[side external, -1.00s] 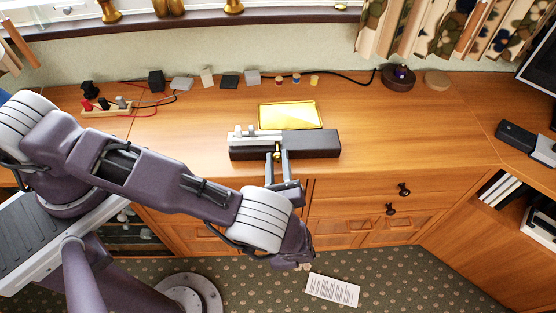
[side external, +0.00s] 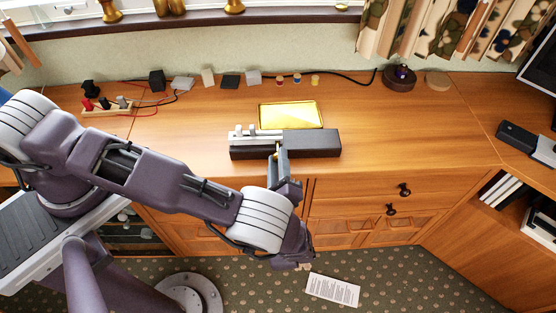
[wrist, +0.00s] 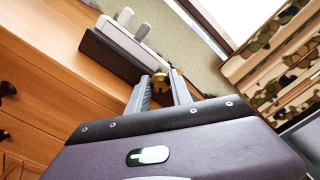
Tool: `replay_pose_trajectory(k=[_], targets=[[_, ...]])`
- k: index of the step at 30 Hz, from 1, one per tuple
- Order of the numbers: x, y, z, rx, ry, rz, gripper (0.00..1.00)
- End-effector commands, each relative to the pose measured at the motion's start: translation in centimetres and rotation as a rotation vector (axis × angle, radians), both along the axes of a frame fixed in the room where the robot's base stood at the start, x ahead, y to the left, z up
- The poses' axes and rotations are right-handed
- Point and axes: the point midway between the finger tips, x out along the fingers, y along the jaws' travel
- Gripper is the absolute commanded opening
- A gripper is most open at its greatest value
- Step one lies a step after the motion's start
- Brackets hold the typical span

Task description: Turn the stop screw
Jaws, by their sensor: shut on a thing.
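The stop screw (wrist: 159,82) is a round brass piece on the front face of a dark block (side external: 312,143). A light grey metal part with short upright pegs (side external: 252,134) sits on the left of the block. In the side view my gripper (side external: 279,154) reaches the block's front from below, and its fingers mostly hide the screw. In the wrist view my gripper (wrist: 160,88) is shut on the screw, with one finger on each side of its head.
A yellow tray (side external: 290,115) lies behind the block. Small boxes, pots and cables line the back of the wooden desk. A wooden holder with plugs (side external: 107,109) is at the left. Clear desk lies right of the block. Drawer knobs (side external: 404,190) stick out below.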

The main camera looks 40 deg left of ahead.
Motion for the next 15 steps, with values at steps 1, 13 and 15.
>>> replay_pose_trajectory(k=[1, 13, 15], targets=[[0.05, 0.08, 0.05, -0.001, -0.004, 0.001, 0.00], [0.05, 0.08, 0.05, -0.004, -0.006, 0.001, 0.00], [0.04, 0.08, 0.05, -0.004, -0.006, 0.001, 0.40]])
